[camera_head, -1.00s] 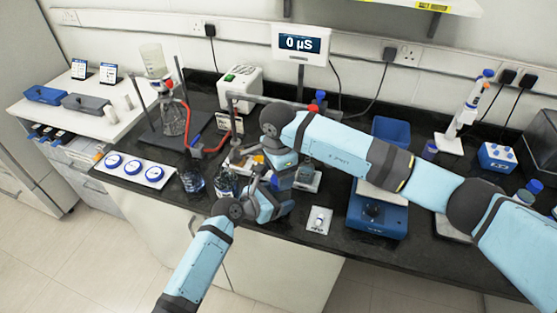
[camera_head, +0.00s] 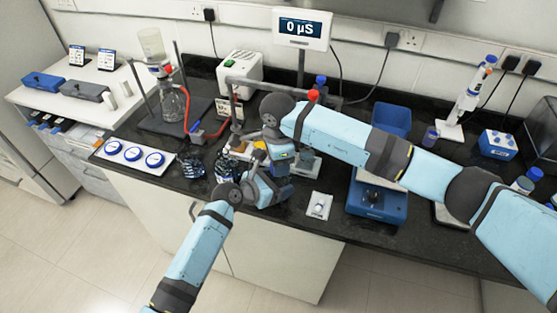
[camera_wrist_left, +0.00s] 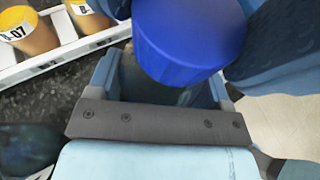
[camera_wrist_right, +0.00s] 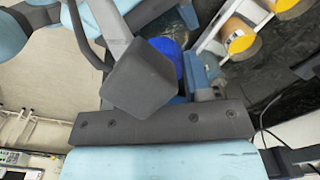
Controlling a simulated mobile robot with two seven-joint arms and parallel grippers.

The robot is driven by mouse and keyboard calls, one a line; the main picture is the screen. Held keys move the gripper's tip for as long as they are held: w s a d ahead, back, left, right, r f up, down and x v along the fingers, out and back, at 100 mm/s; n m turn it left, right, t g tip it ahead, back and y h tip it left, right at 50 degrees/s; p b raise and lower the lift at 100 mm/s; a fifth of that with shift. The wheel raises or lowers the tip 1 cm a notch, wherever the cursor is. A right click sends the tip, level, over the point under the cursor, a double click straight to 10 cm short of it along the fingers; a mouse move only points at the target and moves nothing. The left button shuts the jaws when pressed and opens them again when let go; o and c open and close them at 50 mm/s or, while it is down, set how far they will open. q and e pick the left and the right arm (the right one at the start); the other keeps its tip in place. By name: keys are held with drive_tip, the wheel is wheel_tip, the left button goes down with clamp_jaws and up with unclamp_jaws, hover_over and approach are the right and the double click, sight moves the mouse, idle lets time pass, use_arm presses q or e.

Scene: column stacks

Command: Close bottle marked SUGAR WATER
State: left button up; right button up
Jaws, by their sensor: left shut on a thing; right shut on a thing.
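A blue cap (camera_wrist_left: 190,40) fills the upper middle of the left wrist view. Below it a greyish bottle body (camera_wrist_left: 165,92) shows between the fingers of my left gripper (camera_wrist_left: 160,85), which is shut on the bottle. My right gripper (camera_wrist_right: 170,80) is shut on the blue cap, which also shows in the right wrist view (camera_wrist_right: 167,62), partly behind a grey arm part. I cannot tell whether the cap is seated on the bottle. No bottle label can be read. In the head view both hands meet at the bench's front edge and hide the bottle and cap.
A white tray (camera_head: 108,160) with three blue caps lies at the left. Two dark glass vessels (camera_head: 190,165) (camera_head: 226,163) stand beside it. A rack (camera_wrist_left: 75,52) with amber vials is close to the hands.

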drive_tip(key=shift+w+d+r+m, duration=0.1)
drive_tip(key=shift+w+m, duration=0.15)
drive_tip(key=shift+m, duration=0.35)
drive_tip(key=o, duration=1)
drive_tip(key=shift+s, duration=0.1)
drive_tip(key=shift+r, duration=2.2)
